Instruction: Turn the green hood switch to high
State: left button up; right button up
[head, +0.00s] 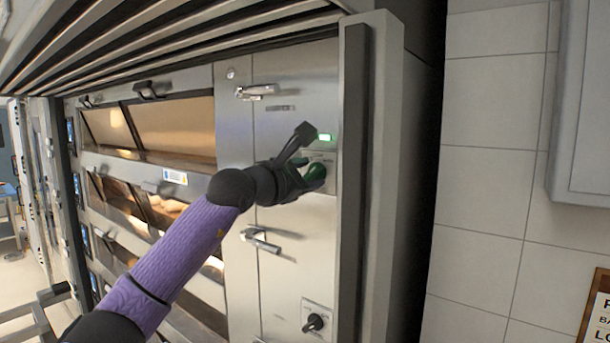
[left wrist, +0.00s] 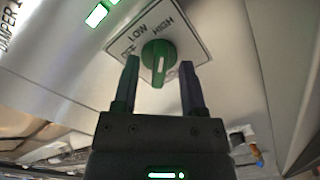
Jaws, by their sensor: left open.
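The green hood switch (head: 316,172) is a round knob on a plate on the steel oven front, at the right side of the head view. In the left wrist view the green knob (left wrist: 159,57) sits on a white plate marked OFF, LOW and HIGH. A pale line runs down its grip bar; I cannot tell which label it stands for. My left gripper (left wrist: 160,88) is open, with one finger at each side of the knob's lower part. I cannot tell whether the fingers touch it. In the head view the left gripper (head: 304,157) partly covers the switch plate.
A green lamp (head: 325,137) is lit just above the switch. A black knob (head: 314,323) is lower on the same panel. Door handles (head: 257,91) stick out to the left. A vertical steel post (head: 370,170) stands close to the right, before a tiled wall (head: 485,180).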

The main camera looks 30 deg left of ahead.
pick_arm(q)
jog(key=s+b, duration=0.5)
jog(key=s, duration=0.5)
jog(key=shift+a+b, duration=0.4)
